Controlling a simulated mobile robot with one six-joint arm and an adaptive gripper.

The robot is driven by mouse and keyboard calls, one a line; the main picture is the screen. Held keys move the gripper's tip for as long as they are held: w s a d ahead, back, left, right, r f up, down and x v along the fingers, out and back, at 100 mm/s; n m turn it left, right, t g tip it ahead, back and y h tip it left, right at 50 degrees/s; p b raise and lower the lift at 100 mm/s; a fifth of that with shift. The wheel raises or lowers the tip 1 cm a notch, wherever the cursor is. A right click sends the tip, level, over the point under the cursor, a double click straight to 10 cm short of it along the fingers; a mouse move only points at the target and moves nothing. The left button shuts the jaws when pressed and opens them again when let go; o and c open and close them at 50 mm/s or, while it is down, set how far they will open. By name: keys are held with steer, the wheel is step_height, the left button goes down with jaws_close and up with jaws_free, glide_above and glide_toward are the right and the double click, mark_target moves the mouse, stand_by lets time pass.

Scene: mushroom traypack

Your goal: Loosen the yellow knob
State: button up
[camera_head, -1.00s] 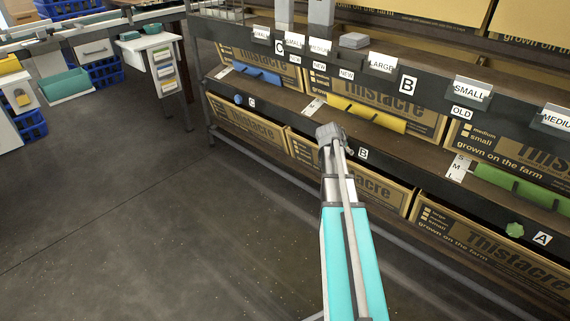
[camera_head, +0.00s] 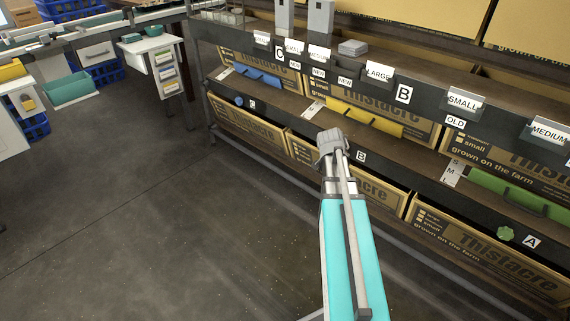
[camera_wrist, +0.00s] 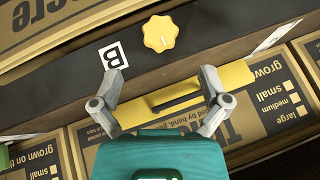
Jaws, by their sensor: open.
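The yellow knob (camera_wrist: 160,33) is a scalloped disc with a small white mark, on the dark shelf edge beside the letter B label (camera_wrist: 113,57). My gripper (camera_wrist: 161,73) is open and empty in the wrist view, its two fingers spread wide. The knob shows beyond the fingertips, between their lines, and appears apart from them. In the head view my gripper (camera_head: 332,140) is at the shelf edge just left of the B label (camera_head: 361,156) and hides the knob.
A yellow bar with a dark handle (camera_head: 365,117) lies on the shelf above. A green knob (camera_head: 505,234) is to the right by label A, and a blue knob (camera_head: 239,101) to the left by label C. Cardboard boxes (camera_head: 430,238) fill the lower shelf. The floor at left is clear.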

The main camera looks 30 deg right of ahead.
steer(key=p+v, duration=0.4)
steer(key=v, duration=0.2)
steer(key=s+a+f+n+g+y+p, duration=0.1)
steer(key=a+n+g+y+p, duration=0.2)
steer(key=a+n, duration=0.5)
steer(key=shift+s+a+f+g+y, duration=0.2)
steer(key=shift+s+a+g+y, duration=0.25)
steer(key=shift+a, duration=5.55)
steer(key=shift+w, duration=0.1)
steer(key=s+a+r+n+g+y+p, duration=0.15)
steer(key=s+a+n, duration=0.25)
steer(key=a, duration=0.4)
steer(key=s+a+n+g+y+p, duration=0.1)
steer(key=s+a+n+y+p, duration=0.15)
steer(key=s+a, duration=0.35)
step_height(320, 180, up, 38)
steer(key=w+p, duration=0.2)
steer(key=p, duration=3.4)
steer(key=shift+a+p, duration=0.35)
steer(key=shift+a, duration=0.15)
